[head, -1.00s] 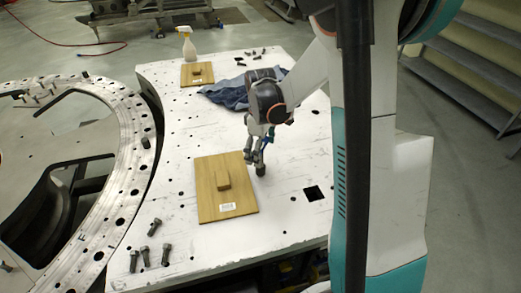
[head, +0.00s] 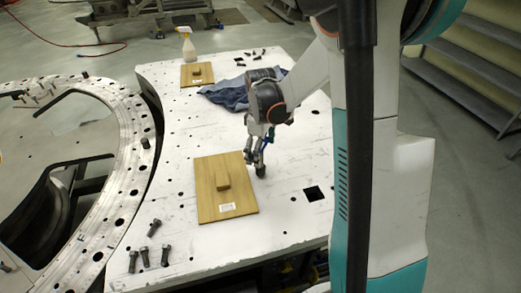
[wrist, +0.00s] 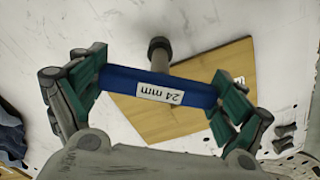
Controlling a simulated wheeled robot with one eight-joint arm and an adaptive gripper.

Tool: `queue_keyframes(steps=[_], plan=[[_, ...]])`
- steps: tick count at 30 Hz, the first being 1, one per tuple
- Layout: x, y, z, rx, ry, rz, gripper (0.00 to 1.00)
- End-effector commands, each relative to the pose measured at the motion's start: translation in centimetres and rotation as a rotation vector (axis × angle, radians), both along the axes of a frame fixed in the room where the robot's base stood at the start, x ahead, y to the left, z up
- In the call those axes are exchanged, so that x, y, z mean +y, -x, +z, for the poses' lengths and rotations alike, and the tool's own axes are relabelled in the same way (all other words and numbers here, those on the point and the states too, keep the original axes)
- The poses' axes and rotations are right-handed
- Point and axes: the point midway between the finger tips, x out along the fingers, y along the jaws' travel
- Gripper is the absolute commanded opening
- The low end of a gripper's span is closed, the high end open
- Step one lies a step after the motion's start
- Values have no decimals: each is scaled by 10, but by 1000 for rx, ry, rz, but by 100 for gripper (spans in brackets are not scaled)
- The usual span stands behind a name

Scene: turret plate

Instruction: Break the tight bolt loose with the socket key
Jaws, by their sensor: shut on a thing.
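My gripper (wrist: 158,92) is shut on the blue handle of the socket key (wrist: 125,80), which bears a white "24 mm" label. The key's grey shaft runs from the handle to a dark round socket end (wrist: 159,46) at the white plate (wrist: 60,25). In the head view my gripper (head: 258,145) is above the plate, just right of the near wooden board, and the dark socket (head: 260,170) stands upright below it, at the plate. The tight bolt cannot be seen; whether the socket sits over it cannot be told.
The near wooden board (head: 238,200) with a block lies close left of the socket. Several loose bolts (head: 148,253) are at the plate's front left. A blue cloth (head: 228,93), a far board (head: 190,78) and a spray bottle (head: 188,45) are farther back. A curved ring (head: 120,215) is left.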

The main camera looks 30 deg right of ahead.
Motion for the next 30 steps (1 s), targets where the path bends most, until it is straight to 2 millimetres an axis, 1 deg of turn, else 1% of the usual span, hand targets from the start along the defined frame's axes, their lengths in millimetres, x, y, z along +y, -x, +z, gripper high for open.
queue_keyframes(steps=[19, 30], plan=[[0, 0, -7, 0, 0, 0, 24], [0, 0, -7, 0, 0, 0, 24]])
